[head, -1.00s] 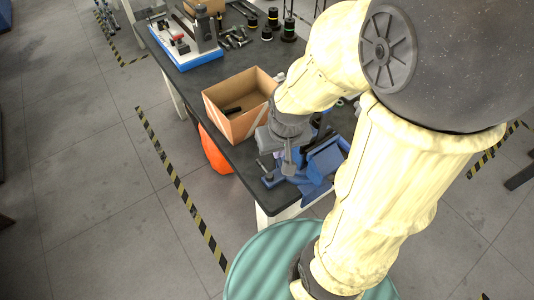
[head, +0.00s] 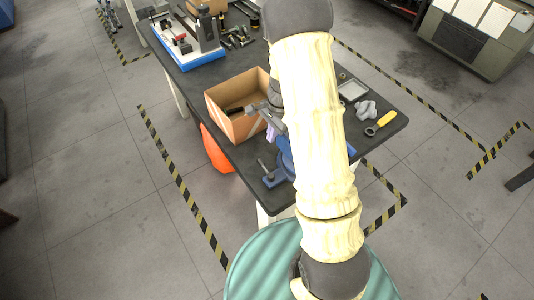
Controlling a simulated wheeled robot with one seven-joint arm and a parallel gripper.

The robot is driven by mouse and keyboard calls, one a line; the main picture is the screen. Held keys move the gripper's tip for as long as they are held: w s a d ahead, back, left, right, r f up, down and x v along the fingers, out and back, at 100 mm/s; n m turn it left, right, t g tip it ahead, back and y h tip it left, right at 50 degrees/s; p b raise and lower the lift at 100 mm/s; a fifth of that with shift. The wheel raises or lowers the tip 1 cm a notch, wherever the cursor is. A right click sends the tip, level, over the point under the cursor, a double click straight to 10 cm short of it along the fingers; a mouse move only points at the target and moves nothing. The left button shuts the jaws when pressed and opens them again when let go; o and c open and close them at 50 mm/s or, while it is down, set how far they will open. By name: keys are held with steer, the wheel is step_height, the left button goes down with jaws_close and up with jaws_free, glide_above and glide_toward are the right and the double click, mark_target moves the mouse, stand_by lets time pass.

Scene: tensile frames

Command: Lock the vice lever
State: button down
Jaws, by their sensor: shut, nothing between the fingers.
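The blue vice (head: 285,163) stands near the front corner of the dark workbench. My arm hides much of it, including its right side. I cannot tell whether this bar is the vice lever or whether the lever is locked. My gripper (head: 256,108) is shut and empty. It shows beside the right part of the cardboard box, beyond the vice in the picture, apart from the thin bar.
The open cardboard box (head: 237,127) holds a dark item. A blue and white fixture (head: 190,45) stands at the far end, with metal parts beside it. A yellow-handled tool (head: 381,123), a grey lump (head: 366,109) and a small tray (head: 352,90) lie right of my arm.

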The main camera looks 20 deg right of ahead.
mark_target(266, 170)
stand_by(0.3)
steer(key=f, duration=0.3)
steer(key=a+f+p, duration=0.1)
steer(key=f, duration=0.5)
steer(key=shift+s+a+f+p, duration=0.3)
steer(key=shift+a+f, duration=0.05)
steer(key=shift+f, duration=0.05)
